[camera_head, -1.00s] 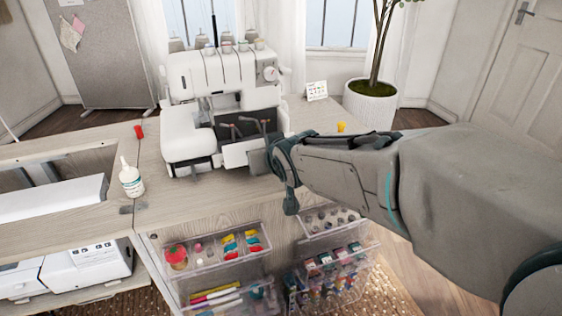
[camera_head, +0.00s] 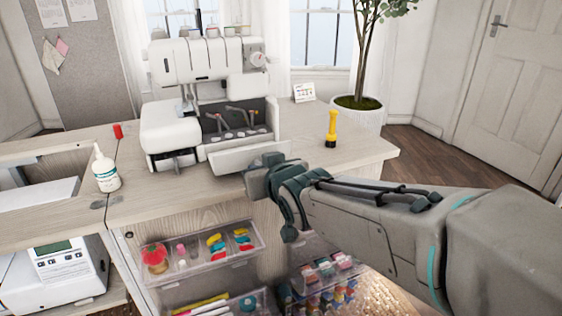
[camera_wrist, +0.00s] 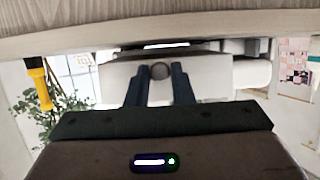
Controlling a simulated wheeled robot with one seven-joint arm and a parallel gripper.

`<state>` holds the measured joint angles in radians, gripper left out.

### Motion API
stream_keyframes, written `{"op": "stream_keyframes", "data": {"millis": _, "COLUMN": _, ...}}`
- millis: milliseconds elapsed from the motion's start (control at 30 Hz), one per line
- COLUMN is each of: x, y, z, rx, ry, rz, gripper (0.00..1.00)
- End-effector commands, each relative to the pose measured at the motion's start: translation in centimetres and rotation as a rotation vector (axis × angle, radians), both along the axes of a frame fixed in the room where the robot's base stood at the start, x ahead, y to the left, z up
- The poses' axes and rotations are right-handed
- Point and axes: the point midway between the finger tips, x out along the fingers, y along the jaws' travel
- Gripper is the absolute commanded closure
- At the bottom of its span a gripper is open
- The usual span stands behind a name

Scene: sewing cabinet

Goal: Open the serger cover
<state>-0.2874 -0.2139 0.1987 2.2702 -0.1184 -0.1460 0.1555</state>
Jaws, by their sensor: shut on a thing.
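The white serger (camera_head: 190,85) stands on the wooden cabinet top. Its front cover (camera_head: 235,157) is tipped outward and down, and the dark interior with several looper parts (camera_head: 238,118) shows above it. My gripper (camera_head: 258,172) is at the cover's lower right, in front of the serger. In the wrist view, the two dark fingers (camera_wrist: 160,88) are closed around a round grey knob (camera_wrist: 160,71) on the pale cover (camera_wrist: 119,72). The fingertips' contact is partly hidden in the head view.
A yellow-handled tool (camera_head: 332,128) stands to the right on the cabinet top (camera_head: 355,153). A white bottle (camera_head: 105,168) and a red item (camera_head: 118,131) are on the left. Clear drawers (camera_head: 200,250) with sewing supplies hang below the front edge.

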Motion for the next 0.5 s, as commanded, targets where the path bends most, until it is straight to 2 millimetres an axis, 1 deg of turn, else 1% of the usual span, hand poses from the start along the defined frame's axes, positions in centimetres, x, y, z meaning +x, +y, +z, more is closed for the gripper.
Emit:
{"op": "stream_keyframes", "data": {"millis": 33, "x": 0.03, "y": 0.18, "z": -0.91, "rx": -0.005, "ry": 0.011, "rz": 0.004, "gripper": 1.0}}
{"op": "stream_keyframes", "data": {"millis": 233, "x": 0.22, "y": 0.69, "z": -1.51, "rx": -0.008, "ry": 0.013, "rz": 0.016, "gripper": 1.0}}
{"op": "stream_keyframes", "data": {"millis": 500, "x": 0.36, "y": 0.65, "z": -1.79, "rx": -0.009, "ry": 0.017, "rz": 0.016, "gripper": 1.0}}
